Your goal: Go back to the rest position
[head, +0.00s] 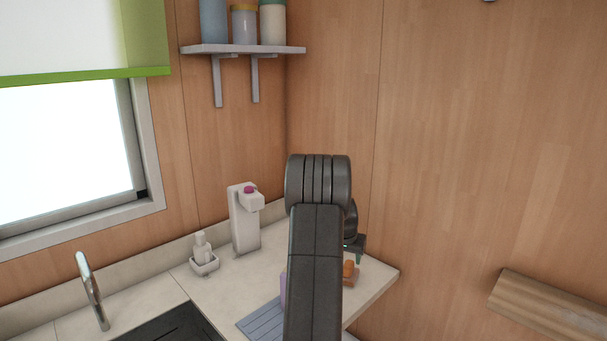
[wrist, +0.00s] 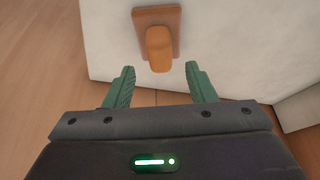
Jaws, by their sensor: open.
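My gripper (wrist: 160,84) is open, with its two green fingers apart and nothing between them in the wrist view. An orange-brown rounded piece on a flat brown base (wrist: 158,38) lies just ahead of the fingertips, on the pale counter (wrist: 108,45). In the head view my dark arm rises in the middle and hides much of the counter's right end. The orange piece (head: 348,269) shows there just right of my arm, near the counter edge. My gripper is mostly hidden behind the arm in that view. No rope or crate is clearly visible.
A white dispenser (head: 244,220) and a small bottle in a dish (head: 203,255) stand left of my arm. A faucet (head: 91,290) and dark sink (head: 172,325) are at lower left. A wooden ledge (head: 549,307) is on the right. A shelf (head: 243,49) with canisters hangs above.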

